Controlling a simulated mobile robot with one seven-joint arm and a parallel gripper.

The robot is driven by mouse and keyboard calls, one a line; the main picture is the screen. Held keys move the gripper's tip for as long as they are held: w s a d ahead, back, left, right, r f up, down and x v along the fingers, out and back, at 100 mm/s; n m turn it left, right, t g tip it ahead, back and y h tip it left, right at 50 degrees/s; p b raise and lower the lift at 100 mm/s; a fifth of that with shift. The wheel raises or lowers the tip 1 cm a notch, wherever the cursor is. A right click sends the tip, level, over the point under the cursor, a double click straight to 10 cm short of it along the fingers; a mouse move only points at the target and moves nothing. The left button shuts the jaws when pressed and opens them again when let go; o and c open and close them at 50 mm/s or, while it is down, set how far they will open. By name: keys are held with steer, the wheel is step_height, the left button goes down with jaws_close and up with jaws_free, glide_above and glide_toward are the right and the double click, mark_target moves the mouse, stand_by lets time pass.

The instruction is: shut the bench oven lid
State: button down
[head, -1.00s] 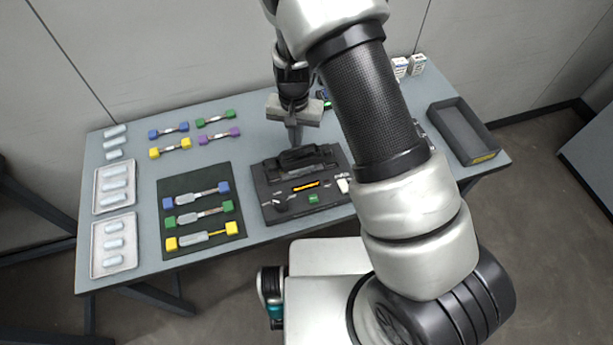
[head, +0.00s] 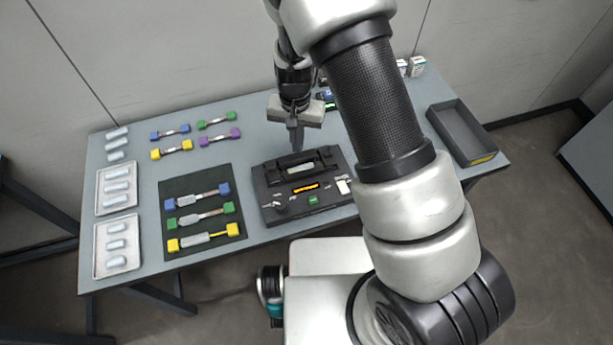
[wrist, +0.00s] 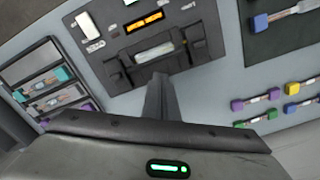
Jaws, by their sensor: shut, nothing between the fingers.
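The black bench unit (head: 263,190), with an orange display and a green button, lies in the middle of the table and also shows in the wrist view (wrist: 205,48). Its slot is uncovered, and a pale sleeve (head: 301,170) lies inside, seen too in the wrist view (wrist: 154,52). The dark lid (head: 292,160) appears swung back along the slot's far edge; its exact angle is hard to tell. My gripper (head: 297,148) is shut and empty, pointing down at the unit's far edge, beside the lid. I cannot tell whether the fingers (wrist: 160,80) touch it.
Left of the unit is a dark mat (head: 204,246) with several coloured-ended pieces. More such pieces lie behind it, with trays (head: 117,264) of pale sleeves further left. An open dark bin (head: 445,132) stands right. A rack (wrist: 33,62) shows in the wrist view.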

steer(key=r+p, duration=0.2)
steer(key=r, duration=0.1)
steer(key=w+r+p, duration=0.1)
steer(key=r, duration=0.1)
steer(key=shift+a+r, duration=0.1)
steer(key=shift+r, duration=0.05)
steer(key=shift+s, duration=0.15)
stand_by(0.4)
